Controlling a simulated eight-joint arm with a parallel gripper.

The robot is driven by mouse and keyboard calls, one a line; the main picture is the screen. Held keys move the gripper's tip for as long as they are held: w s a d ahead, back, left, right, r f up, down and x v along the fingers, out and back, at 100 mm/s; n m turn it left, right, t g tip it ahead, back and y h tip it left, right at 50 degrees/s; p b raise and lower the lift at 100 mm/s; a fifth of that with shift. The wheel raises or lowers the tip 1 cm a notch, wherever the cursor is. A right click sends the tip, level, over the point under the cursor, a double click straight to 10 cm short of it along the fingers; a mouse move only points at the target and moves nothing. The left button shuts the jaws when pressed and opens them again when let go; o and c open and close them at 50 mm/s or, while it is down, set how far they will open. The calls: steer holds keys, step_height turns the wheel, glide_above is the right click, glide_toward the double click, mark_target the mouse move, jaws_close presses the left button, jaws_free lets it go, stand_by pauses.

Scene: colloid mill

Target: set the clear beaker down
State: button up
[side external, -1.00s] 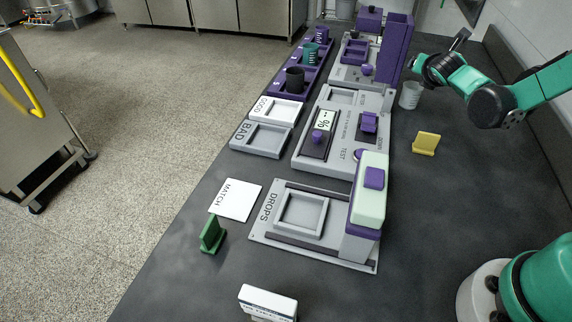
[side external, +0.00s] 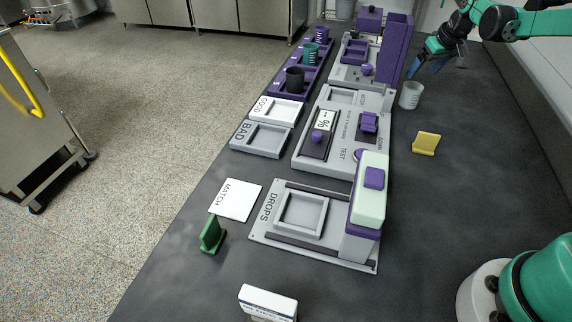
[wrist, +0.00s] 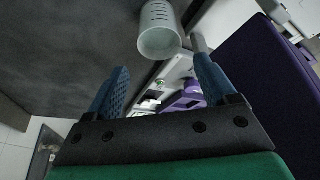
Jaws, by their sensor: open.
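The clear beaker (side external: 411,95) stands upright on the dark bench, just right of the tall purple block. In the wrist view the beaker (wrist: 159,30) shows beyond the fingertips, apart from them. My gripper (side external: 412,70) is open and empty, a little behind and above the beaker in the side view. In the wrist view its two blue fingers (wrist: 162,75) are spread wide with nothing between them.
The tall purple block (side external: 396,48) and the grey test panel (side external: 341,135) lie left of the beaker. A yellow holder (side external: 426,143) stands in front of it. The bench to the right is clear. A purple rack (side external: 302,65) holds several cups.

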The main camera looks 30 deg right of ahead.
mark_target(410, 93)
step_height(410, 93, down, 3)
steer(key=shift+f, duration=0.1)
steer(key=shift+x, duration=2.7)
jaws_close()
